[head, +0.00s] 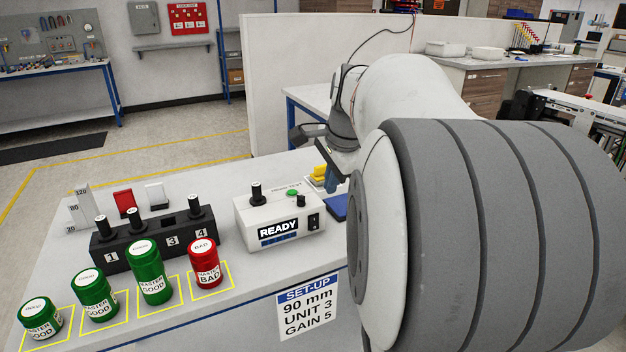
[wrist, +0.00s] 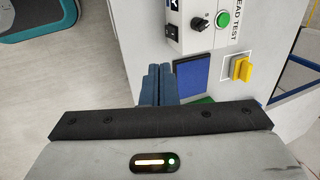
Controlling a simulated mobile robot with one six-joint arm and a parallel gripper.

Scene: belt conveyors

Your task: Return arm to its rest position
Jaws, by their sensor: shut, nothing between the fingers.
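My arm fills the right of the head view, its large grey and white links close to the camera. My gripper (wrist: 160,82) shows in the wrist view with its blue fingers together and nothing between them. In the head view its fingers (head: 330,174) are partly hidden by my arm, over the right part of the grey bench (head: 195,300). The fingers are apart from the white tester box (head: 277,218), whose display reads READY. In the wrist view they end a little left of a blue pad (wrist: 192,78).
A yellow block (wrist: 242,69) sits beside the blue pad. Green canisters (head: 148,273) and a red canister (head: 207,265) stand along the bench front. A black block with knobs (head: 150,243) stands behind them. A white partition (head: 290,60) rises behind the bench. Open floor lies left.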

